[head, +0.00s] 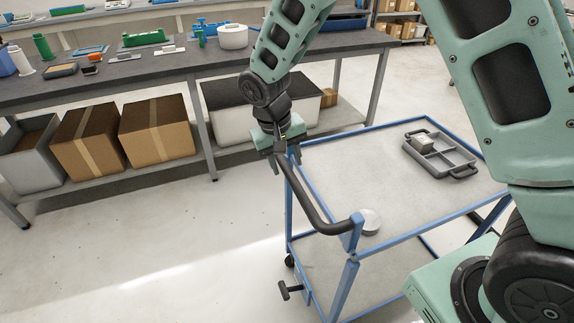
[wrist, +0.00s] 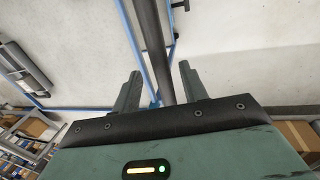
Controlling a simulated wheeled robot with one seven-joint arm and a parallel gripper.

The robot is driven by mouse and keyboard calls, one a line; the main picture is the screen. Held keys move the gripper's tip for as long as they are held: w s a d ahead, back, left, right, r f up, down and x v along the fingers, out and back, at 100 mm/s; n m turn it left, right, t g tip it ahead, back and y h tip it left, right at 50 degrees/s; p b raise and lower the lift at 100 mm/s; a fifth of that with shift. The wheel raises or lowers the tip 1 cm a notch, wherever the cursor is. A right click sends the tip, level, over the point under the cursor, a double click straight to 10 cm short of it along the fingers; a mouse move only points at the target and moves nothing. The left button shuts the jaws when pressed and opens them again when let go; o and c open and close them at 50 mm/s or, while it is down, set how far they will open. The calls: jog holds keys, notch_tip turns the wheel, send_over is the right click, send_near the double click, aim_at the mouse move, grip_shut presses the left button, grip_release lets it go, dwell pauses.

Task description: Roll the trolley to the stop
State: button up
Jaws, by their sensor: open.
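The trolley (head: 345,170) has a blue frame, a pale grey top and a lower shelf, and stands on the concrete floor. Its dark push handle (head: 310,204) runs along its left end. My gripper (head: 283,158) is at the far end of this handle. In the wrist view my gripper (wrist: 158,72) is open, with one finger on each side of the handle (wrist: 150,35); I cannot tell whether either finger touches it. A stop cannot be made out in either view.
On the trolley top are a grey divided tray (head: 440,165) holding a small pale block, and a round light disc (head: 370,220) near the handle. A long workbench (head: 185,62) with boxes beneath stands behind. The floor at left is clear.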

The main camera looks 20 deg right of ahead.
jog(key=shift+d+f, duration=0.2)
jog(key=shift+f, duration=0.8)
grip_shut()
jog(key=shift+d, duration=0.1)
jog(key=d+p, duration=0.5)
jog(key=d, duration=5)
jog(key=shift+d+r, duration=0.15)
jog(key=shift+d, duration=0.05)
